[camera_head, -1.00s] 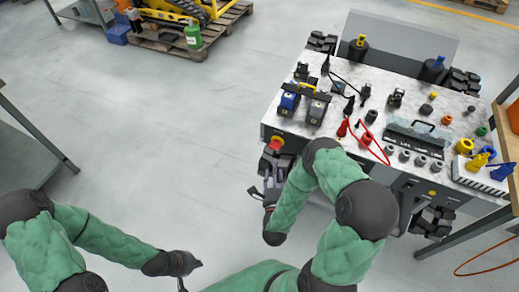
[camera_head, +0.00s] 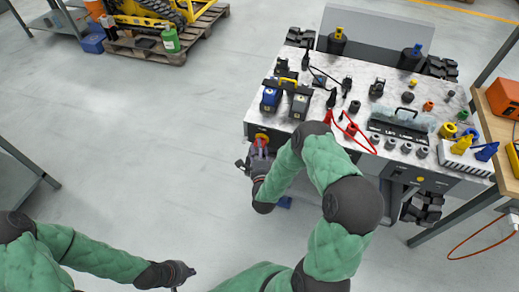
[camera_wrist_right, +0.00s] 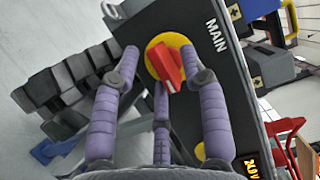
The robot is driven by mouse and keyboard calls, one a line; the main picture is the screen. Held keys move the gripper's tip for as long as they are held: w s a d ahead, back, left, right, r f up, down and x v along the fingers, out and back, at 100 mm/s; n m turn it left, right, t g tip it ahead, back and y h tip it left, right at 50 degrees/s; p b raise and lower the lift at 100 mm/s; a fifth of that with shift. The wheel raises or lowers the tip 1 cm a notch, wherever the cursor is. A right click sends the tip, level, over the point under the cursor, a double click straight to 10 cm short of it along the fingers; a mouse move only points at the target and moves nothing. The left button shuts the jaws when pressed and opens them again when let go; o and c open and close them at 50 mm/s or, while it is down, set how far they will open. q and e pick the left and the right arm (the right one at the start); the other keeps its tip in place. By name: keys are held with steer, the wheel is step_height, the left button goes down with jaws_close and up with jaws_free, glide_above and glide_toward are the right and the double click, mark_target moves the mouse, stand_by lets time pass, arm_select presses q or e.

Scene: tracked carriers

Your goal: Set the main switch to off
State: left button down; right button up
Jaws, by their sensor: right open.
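The main switch (camera_wrist_right: 168,66) is a red rotary knob on a yellow round plate, next to the label "MAIN" on a dark panel in the right wrist view. In the head view the switch (camera_head: 262,139) shows small on the carrier's front left corner. My right gripper (camera_wrist_right: 160,70) is open, with its purple-grey fingers spread around the knob; I cannot tell whether they touch it. In the head view the right gripper (camera_head: 256,162) is at the switch, partly hidden by its own wrist. My left gripper (camera_head: 186,280) is low at the bottom, far from the carrier; its fingers are unclear.
The carrier's marble-patterned top (camera_head: 300,62) holds blue and black blocks, a red cable (camera_head: 355,130), plugs and several grey cylinders. Black tracks (camera_head: 422,208) flank it. A wooden-topped table (camera_head: 497,105) stands at right. Open floor lies to the left.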

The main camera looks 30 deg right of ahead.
jaws_close()
steer(key=shift+r+n+g+h+p, duration=0.15)
steer(key=shift+n+g+h+p, duration=0.2)
steer(key=shift+n+g+p, duration=1.45)
steer(key=shift+r+n+g+h+p, duration=0.25)
steer(key=shift+n+g+p, duration=0.7)
steer(key=shift+n, duration=1.7)
steer(key=shift+r+n+g+h+p, duration=0.1)
steer(key=shift+n+g+h+p, duration=0.55)
steer(key=shift+n+p, duration=1.4)
steer(key=shift+n+g+y, duration=0.25)
steer(key=shift+n+g, duration=0.05)
